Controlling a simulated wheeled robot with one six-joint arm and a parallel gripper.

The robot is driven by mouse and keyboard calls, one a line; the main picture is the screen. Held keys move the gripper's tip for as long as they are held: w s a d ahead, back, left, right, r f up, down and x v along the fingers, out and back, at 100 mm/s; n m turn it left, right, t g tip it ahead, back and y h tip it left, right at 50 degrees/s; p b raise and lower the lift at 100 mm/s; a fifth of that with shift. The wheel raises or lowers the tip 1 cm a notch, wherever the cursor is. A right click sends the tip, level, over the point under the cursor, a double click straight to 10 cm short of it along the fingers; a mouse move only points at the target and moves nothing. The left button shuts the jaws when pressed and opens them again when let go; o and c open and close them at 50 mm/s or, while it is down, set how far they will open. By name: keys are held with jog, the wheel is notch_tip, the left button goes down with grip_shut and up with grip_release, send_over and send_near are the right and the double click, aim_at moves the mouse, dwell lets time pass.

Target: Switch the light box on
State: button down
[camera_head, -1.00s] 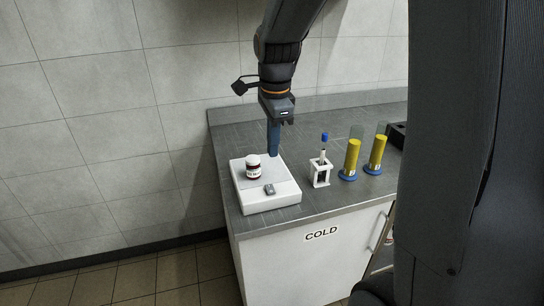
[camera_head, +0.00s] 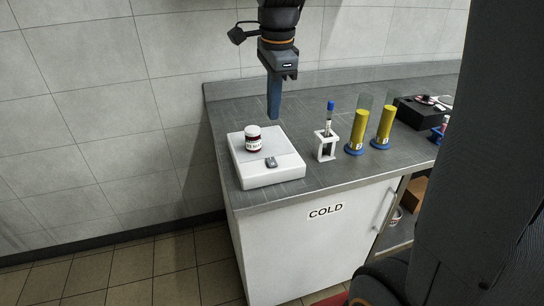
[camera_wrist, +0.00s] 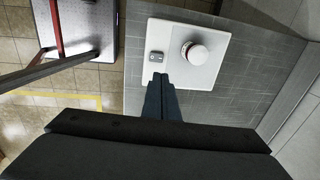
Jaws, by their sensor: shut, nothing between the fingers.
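The light box (camera_head: 262,175) is a white, flat, square slab at the left end of the grey counter. A small dark grey switch (camera_head: 271,162) sits on its top near the front edge; the wrist view also shows it (camera_wrist: 156,57). A small white-capped jar with dark red contents (camera_head: 253,139) stands on the box. My gripper (camera_head: 274,117) is shut and empty, pointing down above and behind the box, apart from it. In the wrist view its fingers (camera_wrist: 160,78) reach toward the box's edge near the switch.
Right of the box stand a white rack (camera_head: 326,146) with a blue-capped tube (camera_head: 329,118) and two yellow-filled cylinders (camera_head: 359,132) on blue bases. A black box (camera_head: 417,112) is farther right. The counter (camera_head: 235,108) behind the light box is clear; a tiled wall stands behind.

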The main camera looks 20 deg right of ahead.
aim_at(270, 158)
jog(key=shift+b, duration=0.7)
jog(key=f, duration=0.4)
jog(key=w+f+p, duration=0.1)
jog(key=f, duration=0.4)
jog(key=w+f+p, duration=0.1)
jog(key=f, duration=0.3)
jog(key=shift+f, duration=0.4)
